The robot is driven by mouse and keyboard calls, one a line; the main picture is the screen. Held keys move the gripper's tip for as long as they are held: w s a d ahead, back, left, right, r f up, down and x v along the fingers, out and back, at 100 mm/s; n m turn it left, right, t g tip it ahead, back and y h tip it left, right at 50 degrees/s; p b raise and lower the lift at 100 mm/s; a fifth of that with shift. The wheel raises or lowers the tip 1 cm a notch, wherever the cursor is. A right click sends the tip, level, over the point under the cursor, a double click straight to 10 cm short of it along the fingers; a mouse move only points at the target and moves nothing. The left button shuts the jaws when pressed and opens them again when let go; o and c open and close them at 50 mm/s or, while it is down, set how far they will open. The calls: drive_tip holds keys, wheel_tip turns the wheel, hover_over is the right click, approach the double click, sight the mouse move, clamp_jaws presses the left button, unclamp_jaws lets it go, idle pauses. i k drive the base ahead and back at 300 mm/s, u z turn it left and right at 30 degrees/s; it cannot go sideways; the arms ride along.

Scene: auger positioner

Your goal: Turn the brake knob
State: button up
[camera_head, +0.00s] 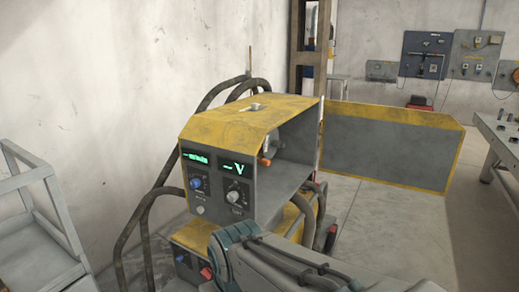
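A yellow and grey machine housing (210,135) stands in the middle, with its right side open. Inside the opening are a grey round part (268,143) and a small orange part (265,162); either could be the brake knob, but they are too small to tell. The front panel has a blue knob (196,184) on the left and a pale knob (234,197) on the right, each below a green display. My arm crosses the bottom of the view in front of the machine's lower part. My gripper is not visible.
The machine's side door (390,150) is swung wide open to the right. Thick cables (145,235) loop along the machine's left and back. A grey metal frame (40,235) stands at left, and a workbench (500,140) at far right. Floor right of the machine is clear.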

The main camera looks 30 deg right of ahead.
sight(277, 144)
drive_tip(key=z, duration=0.95)
drive_tip(key=i, duration=0.5)
drive_tip(key=z, duration=0.4)
drive_tip(key=k, duration=0.45)
drive_tip(key=z, duration=1.35)
drive_tip(key=i, duration=0.9)
drive_tip(key=u, duration=0.8)
drive_tip(key=i, duration=0.6)
drive_tip(key=u, duration=0.65)
